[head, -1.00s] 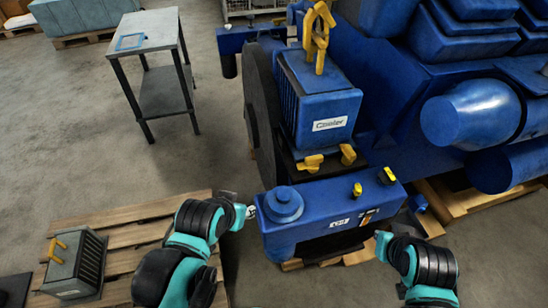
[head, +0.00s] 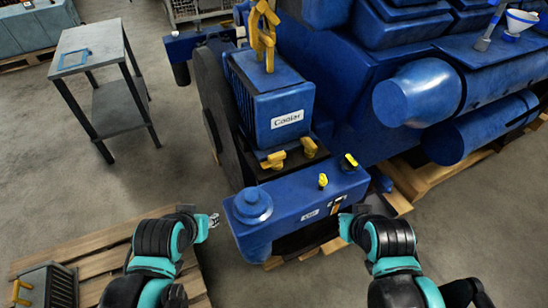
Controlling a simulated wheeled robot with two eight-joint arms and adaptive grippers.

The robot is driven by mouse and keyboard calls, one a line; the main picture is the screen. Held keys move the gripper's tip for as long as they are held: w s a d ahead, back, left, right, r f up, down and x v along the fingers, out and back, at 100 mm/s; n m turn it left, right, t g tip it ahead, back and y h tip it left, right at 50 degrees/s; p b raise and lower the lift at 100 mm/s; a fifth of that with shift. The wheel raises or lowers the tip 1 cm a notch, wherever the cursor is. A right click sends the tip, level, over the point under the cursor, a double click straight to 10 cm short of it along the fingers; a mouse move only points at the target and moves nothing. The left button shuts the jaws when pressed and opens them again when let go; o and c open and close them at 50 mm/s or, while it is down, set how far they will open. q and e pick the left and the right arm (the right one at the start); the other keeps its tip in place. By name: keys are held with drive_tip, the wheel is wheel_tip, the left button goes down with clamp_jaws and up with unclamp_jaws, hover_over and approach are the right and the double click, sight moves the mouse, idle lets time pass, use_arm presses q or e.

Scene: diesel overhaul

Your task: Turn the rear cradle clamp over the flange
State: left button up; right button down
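Two yellow clamps sit on the dark ledge at the foot of the blue cooler: a left one (head: 273,160) and a right one (head: 309,147). I cannot tell which of them is the rear one. The flange is not clearly made out. The cooler (head: 285,100) stands upright against the blue engine (head: 350,70), with a yellow lifting piece (head: 263,35) on top. My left gripper (head: 212,221) is just left of the blue tank (head: 300,205), apart from the clamps. My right gripper (head: 345,226) is at the tank's front right side. Both look empty; their finger openings are too small to judge.
A wooden pallet (head: 95,265) with a grey finned unit (head: 48,287) is at lower left. A grey side table (head: 92,50) stands at upper left. A funnel (head: 518,22) rests on the engine.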

sight(278, 154)
use_arm(q)
drive_tip(key=w+d+n+h, duration=0.2)
drive_tip(key=w+d+n, duration=0.1)
drive_tip(key=n, duration=0.1)
drive_tip(key=w+d+n+g+h+b, duration=0.1)
drive_tip(key=w+d+n+h, duration=0.1)
drive_tip(key=w+n, duration=0.1)
drive_tip(key=w+d+n+h, duration=0.2)
drive_tip(key=w+d+n, duration=0.1)
drive_tip(key=w+n, duration=0.1)
drive_tip(key=shift+d+r+n, duration=0.3)
drive_tip(key=shift+d+n, duration=0.05)
drive_tip(key=shift+n, duration=0.45)
drive_tip(key=w+d+n+h, duration=0.1)
drive_tip(key=w+n+h, duration=0.1)
drive_tip(key=w+n, duration=0.1)
drive_tip(key=w+d+r+n+h, duration=0.1)
drive_tip(key=w+n+h, duration=0.1)
drive_tip(key=w+n, duration=0.1)
drive_tip(key=w+d+n+h+b, duration=0.1)
drive_tip(key=w+d+n+h, duration=0.1)
drive_tip(key=w+n, duration=0.1)
drive_tip(key=shift+w+r+n+g, duration=0.2)
drive_tip(key=shift+r+n+g, duration=0.1)
drive_tip(key=shift+n, duration=0.4)
drive_tip(key=b+x, duration=0.2)
drive_tip(key=x, duration=0.5)
drive_tip(key=shift+w+d, duration=0.15)
drive_tip(key=shift+d, duration=0.25)
clamp_jaws()
